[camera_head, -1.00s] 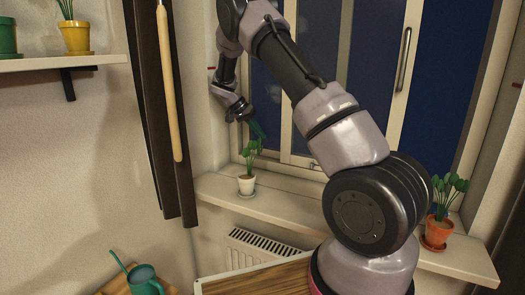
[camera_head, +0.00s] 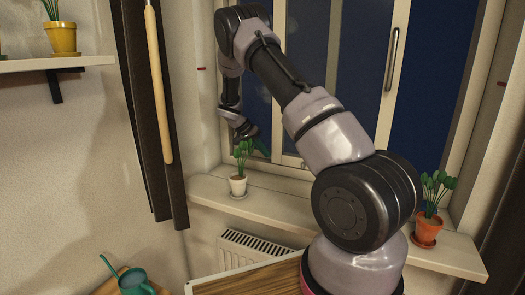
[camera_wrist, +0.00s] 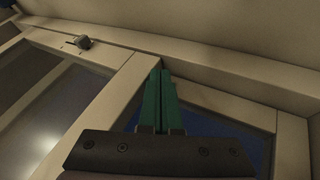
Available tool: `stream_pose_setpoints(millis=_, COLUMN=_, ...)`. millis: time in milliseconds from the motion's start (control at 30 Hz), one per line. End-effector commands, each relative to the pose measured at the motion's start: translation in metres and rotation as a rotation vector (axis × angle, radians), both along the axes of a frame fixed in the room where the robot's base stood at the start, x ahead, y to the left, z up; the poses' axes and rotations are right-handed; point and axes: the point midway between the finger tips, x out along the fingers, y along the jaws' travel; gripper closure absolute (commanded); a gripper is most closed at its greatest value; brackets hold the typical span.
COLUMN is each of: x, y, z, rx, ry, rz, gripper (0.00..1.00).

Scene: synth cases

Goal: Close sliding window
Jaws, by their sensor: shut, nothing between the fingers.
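The sliding window (camera_head: 398,85) has cream frames and dark blue panes, with a long vertical metal handle (camera_head: 392,58) on the right upright. My arm covers much of its middle. My gripper (camera_head: 262,148) is at the lower left of the window, just above a small potted plant. In the wrist view its green fingers (camera_wrist: 160,100) are shut together with nothing between them. They lie just right of a cream sash upright (camera_wrist: 103,118), in front of a dark pane. I cannot tell whether they touch the upright. A small metal fitting (camera_wrist: 83,42) sits on the frame.
The white-potted plant (camera_head: 238,183) stands on the sill (camera_head: 275,212) just below my gripper. An orange-potted plant (camera_head: 427,229) stands at the right end. A dark curtain (camera_head: 150,125) hangs left of the window. A radiator (camera_head: 245,250), a wooden surface (camera_head: 250,282) and a green watering can (camera_head: 136,283) are lower down.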

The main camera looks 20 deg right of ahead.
Motion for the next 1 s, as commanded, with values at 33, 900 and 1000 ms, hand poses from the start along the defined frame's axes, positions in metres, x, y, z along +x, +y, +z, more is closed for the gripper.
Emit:
stream_pose_setpoints(millis=33, x=0.0, y=0.0, z=0.0, rx=0.0, ry=0.0, rz=0.0, gripper=1.0)
stream_pose_setpoints(millis=900, x=-0.105, y=-0.103, z=0.0, rx=-0.001, ry=0.003, rz=-0.007, gripper=1.0)
stream_pose_setpoints(millis=1000, x=-0.118, y=-0.116, z=0.0, rx=-0.001, ry=0.003, rz=-0.006, gripper=1.0)
